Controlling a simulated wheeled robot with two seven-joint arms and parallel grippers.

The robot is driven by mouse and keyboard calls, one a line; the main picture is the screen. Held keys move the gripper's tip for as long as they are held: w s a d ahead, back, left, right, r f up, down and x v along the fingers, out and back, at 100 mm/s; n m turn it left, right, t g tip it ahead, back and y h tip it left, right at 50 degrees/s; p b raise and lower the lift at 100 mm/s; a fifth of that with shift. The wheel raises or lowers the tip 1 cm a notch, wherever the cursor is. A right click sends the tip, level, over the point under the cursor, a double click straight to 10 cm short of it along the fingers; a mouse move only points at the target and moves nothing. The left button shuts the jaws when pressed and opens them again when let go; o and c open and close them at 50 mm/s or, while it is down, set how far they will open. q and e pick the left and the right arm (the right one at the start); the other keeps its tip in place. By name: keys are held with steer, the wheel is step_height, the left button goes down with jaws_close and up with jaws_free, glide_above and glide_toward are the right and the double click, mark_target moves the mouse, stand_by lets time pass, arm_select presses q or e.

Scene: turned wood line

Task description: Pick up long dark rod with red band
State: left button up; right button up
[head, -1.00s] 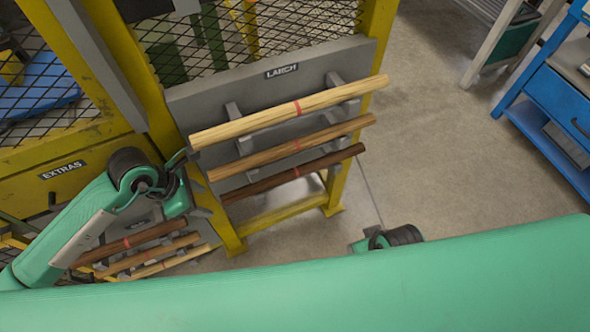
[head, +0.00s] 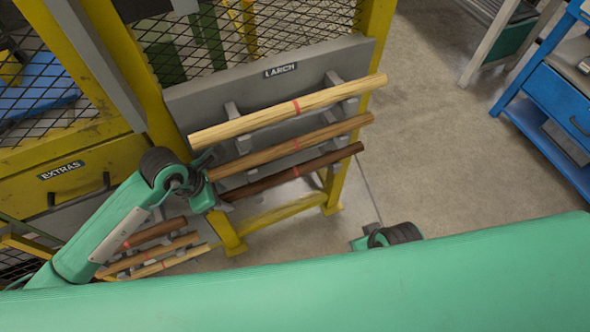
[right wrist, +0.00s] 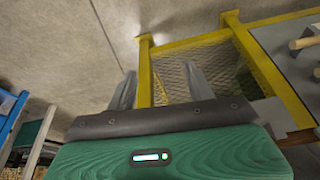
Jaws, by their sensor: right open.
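The long dark rod with a red band (head: 325,160) lies lowest of three rods on the grey rack panel marked LARCH, resting on grey pegs. My left gripper (head: 210,180) is by the left ends of these rods, near the dark rod's left end. Its fingers are small and partly hidden, so I cannot tell its opening or whether it touches. My right gripper (right wrist: 160,88) is open and empty in the right wrist view, its two grey fingers apart. In the head view my right arm hides the near floor.
A light rod (head: 250,121) and a mid-brown rod (head: 265,155) lie above the dark one. Several shorter rods, one dark (head: 150,234), sit on a lower rack at left. A yellow EXTRAS drawer (head: 60,190) and mesh fence stand behind. Floor at right is clear before a blue bench (head: 550,110).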

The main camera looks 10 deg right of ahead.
arm_select(q)
jaws_close()
steer(key=shift+r, duration=0.1)
